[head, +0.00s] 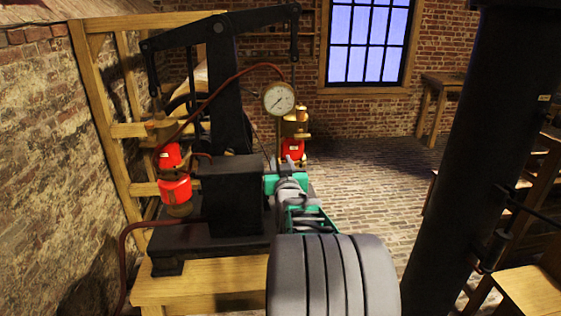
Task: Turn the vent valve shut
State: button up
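A black iron machine with a tall beam (225,85) stands on a wooden bench (205,280). A red and brass fitting (175,190) with small pale tags is on its left. I cannot tell which part is the vent valve. My gripper (284,172), at the far end of my grey and green arm, is low at the machine's right side, below the gauge and the right fitting. Its fingers are small and partly hidden by my arm, so contact and opening are unclear.
A dark red hose (125,245) hangs at the bench's left, and another (225,85) arcs up to the gauge. A wooden frame (100,110) stands against the left brick wall. A thick black column (450,140) is at right. Brick floor (365,190) lies open between.

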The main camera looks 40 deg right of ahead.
jog(key=shift+c, duration=0.4)
grip_shut()
